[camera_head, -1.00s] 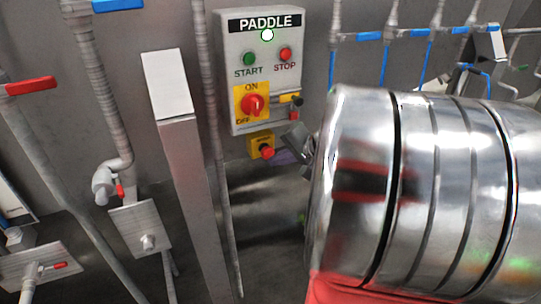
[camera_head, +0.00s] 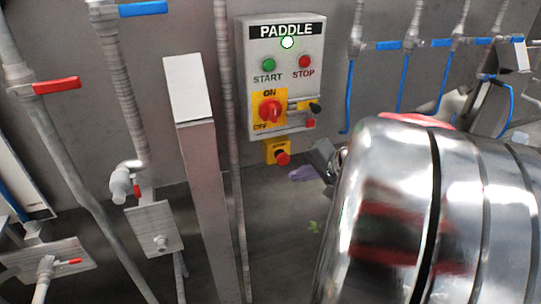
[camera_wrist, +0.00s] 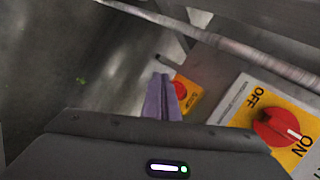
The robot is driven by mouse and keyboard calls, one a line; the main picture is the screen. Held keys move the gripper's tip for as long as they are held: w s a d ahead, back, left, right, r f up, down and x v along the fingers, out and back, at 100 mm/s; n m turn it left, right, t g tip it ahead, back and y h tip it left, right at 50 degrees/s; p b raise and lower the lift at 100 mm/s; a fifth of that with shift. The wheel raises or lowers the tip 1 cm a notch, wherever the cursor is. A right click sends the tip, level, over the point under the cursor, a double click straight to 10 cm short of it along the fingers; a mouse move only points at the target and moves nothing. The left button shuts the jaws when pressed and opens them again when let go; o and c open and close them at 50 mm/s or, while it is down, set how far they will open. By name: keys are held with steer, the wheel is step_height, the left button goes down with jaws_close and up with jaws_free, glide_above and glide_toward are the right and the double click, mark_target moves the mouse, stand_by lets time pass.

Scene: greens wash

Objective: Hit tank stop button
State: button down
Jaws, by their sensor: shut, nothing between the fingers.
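A grey control box labelled PADDLE (camera_head: 318,50) is on the wall, with a green START button (camera_head: 268,65), a red STOP button (camera_head: 305,62) and a red ON/OFF switch (camera_head: 270,111). Below it is a small yellow box with a red button (camera_head: 282,157). The wrist view shows that red button (camera_wrist: 179,90) and the switch (camera_wrist: 276,128). No label reading "tank" is legible. My gripper (camera_head: 303,173) is shut and empty, its purple fingers low and right of the yellow box. In the wrist view the fingers (camera_wrist: 165,97) appear just left of it; contact is not evident.
A shiny ribbed metal cylinder (camera_head: 390,210) fills the lower right and hides what is behind it. A grey post (camera_head: 205,190) stands left of the control box. Pipes with a red-handled valve (camera_head: 56,86) and a blue-handled valve (camera_head: 143,8) line the wall.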

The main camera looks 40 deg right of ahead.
steer(key=shift+s+a, duration=0.25)
steer(key=shift+s, duration=0.6)
steer(key=w+a+r+n+g, duration=0.1)
steer(key=a+r+n, duration=0.15)
steer(key=a, duration=0.35)
steer(key=w+a+r+n+g, duration=0.2)
steer(key=a+n, duration=0.1)
steer(key=a, duration=0.4)
steer(key=s+a+f+n+g+h, duration=0.1)
steer(key=s+a+f+n, duration=0.1)
steer(key=s+a+n, duration=0.6)
steer(key=s+a, duration=0.3)
steer(key=a, duration=0.3)
steer(key=shift+f+n, duration=0.15)
steer(key=shift+n, duration=0.2)
steer(key=shift+d, duration=0.15)
